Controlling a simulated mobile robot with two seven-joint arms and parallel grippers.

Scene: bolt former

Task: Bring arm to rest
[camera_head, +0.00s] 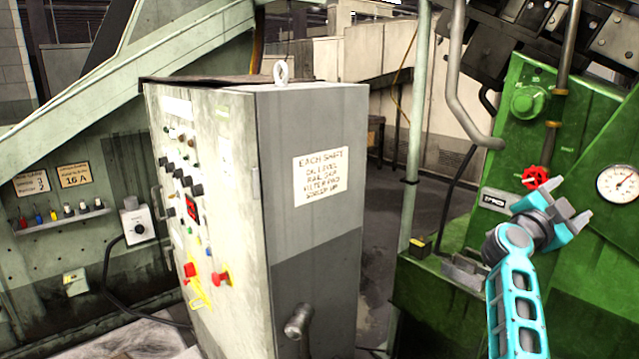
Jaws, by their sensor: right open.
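My right arm (517,300), teal with grey joints, rises from the bottom right of the head view. My right gripper (569,200) is at its upper end, open and empty, in front of the green machine (600,130). One fingertip shows just below a red valve handwheel (535,177); I cannot tell whether they touch. The other finger points right, left of and below a round white pressure gauge (618,183). My left gripper is not in view.
A grey control cabinet (310,240) with buttons, knobs and a paper notice stands in the middle. A pale green vertical pipe (416,120) stands between it and the green machine. A wall panel with a small switch box (137,222) is at left. Floor shows behind the cabinet.

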